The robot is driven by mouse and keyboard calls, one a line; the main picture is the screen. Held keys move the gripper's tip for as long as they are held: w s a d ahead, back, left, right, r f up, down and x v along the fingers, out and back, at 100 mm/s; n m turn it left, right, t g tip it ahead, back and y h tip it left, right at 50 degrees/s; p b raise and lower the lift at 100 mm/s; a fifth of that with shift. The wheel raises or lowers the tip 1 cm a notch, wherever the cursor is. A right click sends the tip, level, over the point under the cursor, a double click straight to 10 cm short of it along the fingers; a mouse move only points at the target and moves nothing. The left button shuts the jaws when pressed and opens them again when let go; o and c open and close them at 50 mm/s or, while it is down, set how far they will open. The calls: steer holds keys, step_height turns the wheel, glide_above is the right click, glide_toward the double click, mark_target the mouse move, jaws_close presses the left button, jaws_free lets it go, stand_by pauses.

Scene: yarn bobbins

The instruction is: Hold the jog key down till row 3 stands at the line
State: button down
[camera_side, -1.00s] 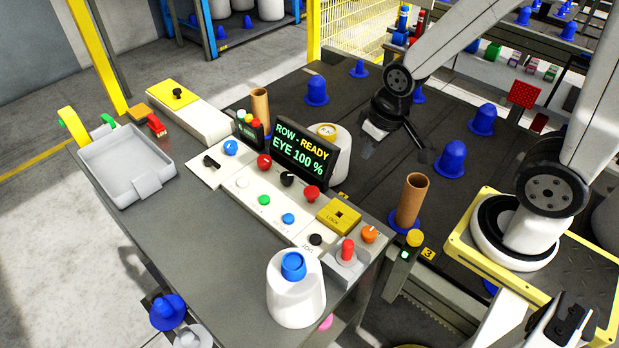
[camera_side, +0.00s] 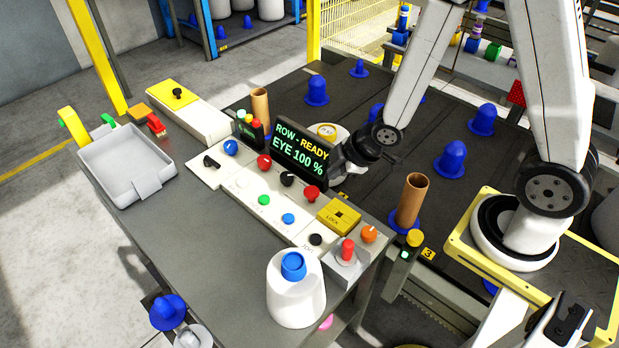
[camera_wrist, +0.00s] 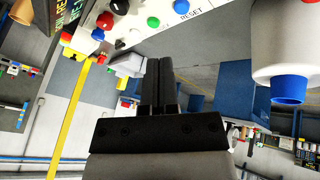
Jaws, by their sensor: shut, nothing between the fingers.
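The jog key is a black button (camera_side: 316,239) beside a faint JOG label, at the near right end of the white control panel (camera_side: 210,174) in the side view. The display (camera_side: 300,148) reads "ROW - READY" and "EYE 100 %", with no row number. My gripper (camera_side: 342,164) is close behind the display's right end, well away from the jog key; its fingers are partly hidden there. In the wrist view my gripper (camera_wrist: 159,62) has its two black fingers together and empty. I cannot make out the line or the rows.
A white bottle-like cone with a blue top (camera_side: 297,290) stands near the jog key. A red-topped control (camera_side: 347,249), an orange knob (camera_side: 369,233) and a yellow LOCK block (camera_side: 339,215) are close by. A brown tube (camera_side: 411,199) stands upright to the right. A grey tray (camera_side: 125,165) sits far left.

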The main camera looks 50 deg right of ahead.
mark_target(319, 237)
steer(key=s+a+f+n+y, duration=0.1)
steer(key=a+f+n+y, duration=0.3)
steer(key=a+n, duration=0.2)
steer(key=shift+s+f+n+t, duration=0.15)
steer(key=shift+f+n+t, duration=0.05)
steer(key=shift+n+t, duration=0.25)
steer(key=shift+f, duration=0.15)
steer(key=shift+f, duration=4.25)
steer(key=shift+f, duration=0.15)
steer(key=shift+f, duration=0.3)
